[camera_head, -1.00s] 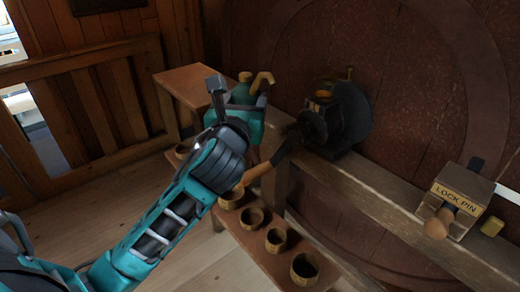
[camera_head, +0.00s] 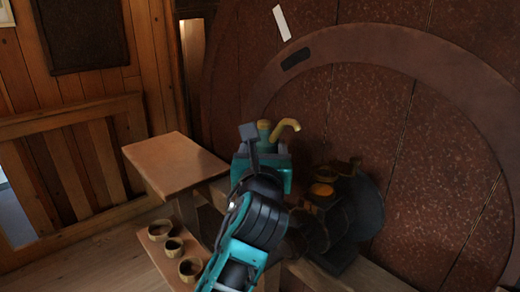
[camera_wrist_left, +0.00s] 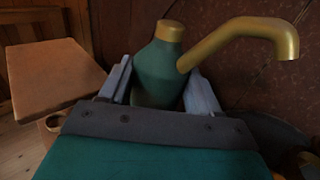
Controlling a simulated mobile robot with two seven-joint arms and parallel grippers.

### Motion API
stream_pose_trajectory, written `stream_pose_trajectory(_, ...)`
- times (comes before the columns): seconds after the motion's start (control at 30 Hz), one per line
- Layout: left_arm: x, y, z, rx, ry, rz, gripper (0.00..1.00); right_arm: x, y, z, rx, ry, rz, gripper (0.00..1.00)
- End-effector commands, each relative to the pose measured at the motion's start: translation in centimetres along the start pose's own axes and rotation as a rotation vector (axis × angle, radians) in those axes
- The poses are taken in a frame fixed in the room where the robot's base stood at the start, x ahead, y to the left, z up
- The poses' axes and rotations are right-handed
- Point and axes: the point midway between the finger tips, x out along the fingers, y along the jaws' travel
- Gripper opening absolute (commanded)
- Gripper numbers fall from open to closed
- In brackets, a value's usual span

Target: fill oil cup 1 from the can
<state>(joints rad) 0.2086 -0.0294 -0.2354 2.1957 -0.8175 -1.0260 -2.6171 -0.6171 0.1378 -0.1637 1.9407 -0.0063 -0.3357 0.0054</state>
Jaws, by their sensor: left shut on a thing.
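The oil can has a green body (camera_wrist_left: 158,75) with a brass cap and a bent brass spout (camera_wrist_left: 245,36). My left gripper (camera_head: 262,152) is shut on the can (camera_head: 264,132), and its fingers (camera_wrist_left: 160,92) show on both sides of the body in the left wrist view. The can looks nearly upright, with its spout (camera_head: 289,126) pointing right. A dark bearing block (camera_head: 325,215) stands below and right of the can. A small orange-brass cup-like part (camera_head: 322,189) shows on its top, apart from the spout. I cannot tell whether this is oil cup 1. My right gripper is not in view.
A wooden shelf top (camera_head: 172,163) at left is bare. Several small wooden bowls (camera_head: 173,247) stand on a lower bench at left. A huge red-brown wooden wheel or disc (camera_head: 380,110) fills the background. A wooden railing (camera_head: 75,170) is far left.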

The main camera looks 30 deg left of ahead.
Motion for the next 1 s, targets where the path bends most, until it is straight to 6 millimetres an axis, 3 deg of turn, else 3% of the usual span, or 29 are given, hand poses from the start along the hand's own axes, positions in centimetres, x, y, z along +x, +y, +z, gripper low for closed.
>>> stream_pose_trajectory(0.17, -0.5, -0.5, 0.3, 0.067, -0.065, -0.001, 0.32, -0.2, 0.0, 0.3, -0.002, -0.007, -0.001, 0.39)
stream_pose_trajectory(0.47, -2.0, -2.1, 1.6, 0.347, -0.339, -0.004, 0.32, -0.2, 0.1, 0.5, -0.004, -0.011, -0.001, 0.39)
stream_pose_trajectory(0.53, -2.3, -2.3, 1.6, 0.411, -0.411, -0.003, 0.32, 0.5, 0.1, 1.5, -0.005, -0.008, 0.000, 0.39)
stream_pose_trajectory(0.73, -2.6, -2.6, 2.3, 0.483, -0.486, -0.002, 0.32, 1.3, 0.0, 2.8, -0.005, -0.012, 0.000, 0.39)
stream_pose_trajectory(1.0, -2.7, -2.7, 3.0, 0.563, -0.565, -0.001, 0.32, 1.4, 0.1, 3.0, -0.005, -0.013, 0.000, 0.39)
